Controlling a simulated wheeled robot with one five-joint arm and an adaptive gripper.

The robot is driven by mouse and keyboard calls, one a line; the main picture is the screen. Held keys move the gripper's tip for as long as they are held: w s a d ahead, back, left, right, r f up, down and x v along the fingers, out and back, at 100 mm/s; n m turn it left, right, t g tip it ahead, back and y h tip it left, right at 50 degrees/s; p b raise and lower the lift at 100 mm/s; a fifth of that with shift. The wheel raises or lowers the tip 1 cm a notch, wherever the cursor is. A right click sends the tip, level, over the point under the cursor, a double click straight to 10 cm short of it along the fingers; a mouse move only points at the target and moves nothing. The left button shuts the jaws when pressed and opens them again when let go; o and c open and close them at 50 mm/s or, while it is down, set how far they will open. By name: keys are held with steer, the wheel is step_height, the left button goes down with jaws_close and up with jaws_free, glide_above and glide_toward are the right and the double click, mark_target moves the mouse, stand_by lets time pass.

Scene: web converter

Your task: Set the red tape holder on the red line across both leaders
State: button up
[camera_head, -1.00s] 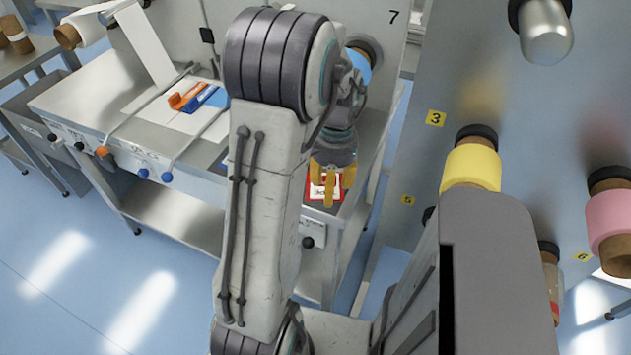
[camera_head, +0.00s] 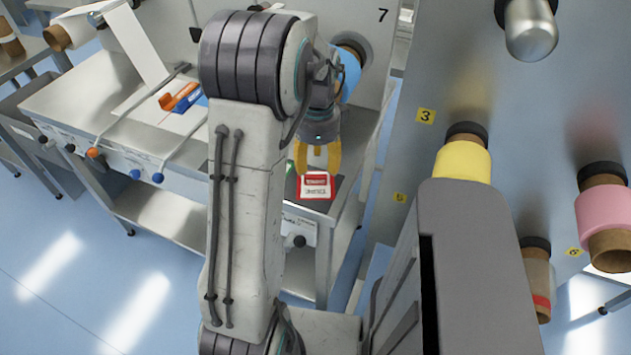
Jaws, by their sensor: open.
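An orange-red holder (camera_head: 180,97) lies on the white sheet (camera_head: 165,116) on the steel table, touching or very close to a blue holder (camera_head: 195,104). My gripper (camera_head: 318,158), with yellow fingers, is open and empty at the table's right end. I cannot tell the gap between the fingers and the card. A red line on the leaders is not visible. My arm hides the middle of the table.
A bar with an orange knob (camera_head: 95,153) and another with a blue knob (camera_head: 158,177) cross the steel table (camera_head: 75,100). A blue roll (camera_head: 348,72) sits behind my gripper. Yellow (camera_head: 462,162) and pink (camera_head: 603,212) rolls stick out from the right panel.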

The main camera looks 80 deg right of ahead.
mark_target(316, 177)
steer(key=shift+w+d+f+p, duration=0.1)
steer(key=shift+f+p, duration=0.1)
steer(key=shift+f, duration=1.35)
steer(key=shift+w+d+f+p, duration=0.1)
steer(key=shift+f+p, duration=0.05)
steer(key=shift+f, duration=1.4)
steer(key=shift+c, duration=0.4)
jaws_close()
